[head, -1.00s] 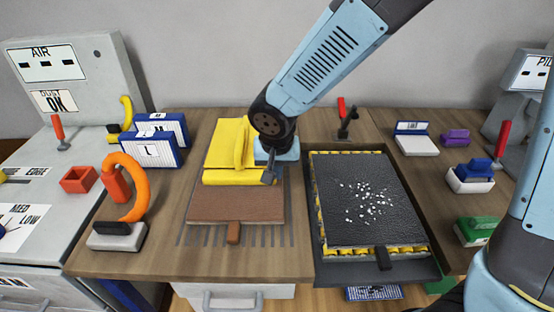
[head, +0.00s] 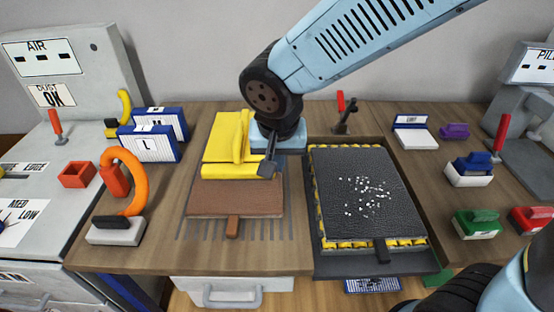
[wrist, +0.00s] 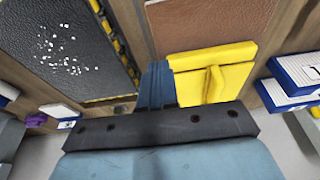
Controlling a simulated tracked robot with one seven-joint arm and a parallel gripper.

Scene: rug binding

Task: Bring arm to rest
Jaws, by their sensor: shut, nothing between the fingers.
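My gripper (head: 269,168) is shut and empty. In the head view it hangs above the workbench, in front of the right edge of a yellow block with a raised handle (head: 222,140). A brown rug piece (head: 236,197) with a tab lies just in front of the yellow block. In the wrist view my gripper's dark blue fingers (wrist: 156,85) are together, between the black tray mat (wrist: 65,45) and the yellow block (wrist: 215,72). I cannot tell how high the fingertips are above the bench.
A black textured mat (head: 362,195) with white bits sits on a yellow-edged dark tray at right. An orange hose tool (head: 127,185) and blue-white boxes (head: 150,145) stand at left. Coloured brushes (head: 470,170) line the right side. Bare wood (head: 270,258) shows in front.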

